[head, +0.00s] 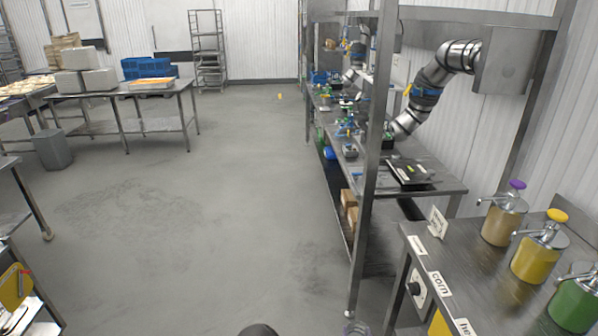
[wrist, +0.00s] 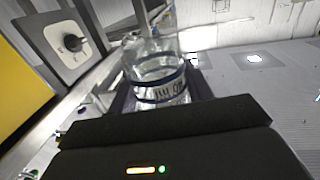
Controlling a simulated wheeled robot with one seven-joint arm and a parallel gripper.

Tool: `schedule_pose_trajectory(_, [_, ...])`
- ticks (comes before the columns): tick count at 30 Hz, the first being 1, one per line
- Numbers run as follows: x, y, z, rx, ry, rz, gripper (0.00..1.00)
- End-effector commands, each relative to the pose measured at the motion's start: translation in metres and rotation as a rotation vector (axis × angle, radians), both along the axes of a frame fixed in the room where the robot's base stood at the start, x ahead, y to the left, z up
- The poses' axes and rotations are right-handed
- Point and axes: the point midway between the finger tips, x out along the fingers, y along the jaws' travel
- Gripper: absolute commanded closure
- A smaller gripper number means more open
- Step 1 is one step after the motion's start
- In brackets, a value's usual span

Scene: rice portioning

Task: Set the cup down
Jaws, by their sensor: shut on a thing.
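The cup (wrist: 160,82) is a clear vessel with dark bands and dark markings on its side. It shows in the upper middle of the wrist view. My gripper (wrist: 163,92) is shut on it, with a dark finger on either side. The cup's lower part is hidden behind the gripper body. A small clear round thing at the bottom edge of the head view (head: 355,329) looks like the top of the same cup. My gripper cannot be made out in the head view. I cannot tell whether the cup touches any surface.
A steel counter (head: 470,275) at right holds several pump bottles, including a yellow one (head: 538,250), and label cards. A knob panel is on its front, and also shows in the wrist view (wrist: 68,42). A shelf post (head: 370,170) stands left of it. Open floor (head: 200,220) lies left.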

Motion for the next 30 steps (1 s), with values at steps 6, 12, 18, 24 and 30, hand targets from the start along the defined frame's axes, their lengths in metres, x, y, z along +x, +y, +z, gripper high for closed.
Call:
schedule_pose_trajectory(6, [-0.014, 0.01, -0.013, -0.001, -0.001, 0.073, 0.72])
schedule_pose_trajectory(12, [-0.015, 0.01, -0.013, 0.001, -0.002, 0.074, 0.72])
schedule_pose_trajectory(18, [-0.015, 0.014, -0.014, -0.001, -0.001, 0.082, 0.72])
schedule_pose_trajectory(24, [-0.014, 0.012, -0.013, 0.0, -0.003, 0.078, 0.72])
schedule_pose_trajectory(30, [-0.015, 0.011, -0.014, -0.001, -0.002, 0.077, 0.72])
